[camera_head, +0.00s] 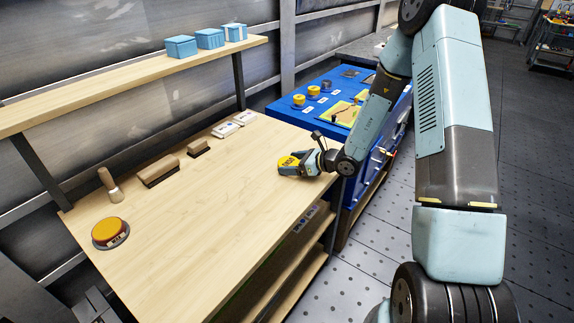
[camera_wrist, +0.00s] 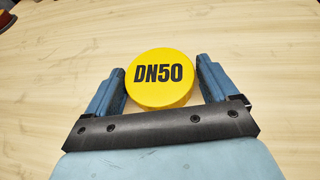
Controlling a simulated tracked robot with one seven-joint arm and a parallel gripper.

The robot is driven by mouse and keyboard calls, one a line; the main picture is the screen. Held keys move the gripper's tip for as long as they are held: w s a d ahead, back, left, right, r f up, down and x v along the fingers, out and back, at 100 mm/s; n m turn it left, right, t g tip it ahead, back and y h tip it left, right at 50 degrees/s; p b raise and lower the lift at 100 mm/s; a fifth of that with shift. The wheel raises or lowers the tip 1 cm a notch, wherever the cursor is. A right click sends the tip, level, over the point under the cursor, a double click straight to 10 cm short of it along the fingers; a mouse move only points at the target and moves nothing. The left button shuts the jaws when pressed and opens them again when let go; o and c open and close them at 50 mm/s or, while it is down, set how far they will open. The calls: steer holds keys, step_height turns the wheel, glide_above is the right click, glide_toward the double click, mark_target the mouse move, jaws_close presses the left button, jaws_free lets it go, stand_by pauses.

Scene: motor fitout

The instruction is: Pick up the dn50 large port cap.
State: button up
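The DN50 large port cap (camera_wrist: 160,80) is a round yellow disc with black DN50 lettering. It lies on the light wooden bench top, and in the head view the cap (camera_head: 287,161) is near the right part of the bench. My gripper (camera_wrist: 163,78) is open over the bench, with one blue finger on each side of the cap. A narrow gap shows beside the right finger; the left finger is close to the cap's edge, and I cannot tell whether it touches. In the head view my gripper (camera_head: 292,168) reaches the cap from the right.
The wooden bench (camera_head: 190,230) is clear around the cap. A round orange-topped item (camera_head: 109,231), a brush (camera_head: 110,184) and brown blocks (camera_head: 158,171) lie along its left and back. A shelf (camera_head: 100,88) with blue boxes overhangs the back. A blue table (camera_head: 285,112) stands beyond.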

steer(key=c, duration=0.7)
steer(key=shift+r, duration=0.1)
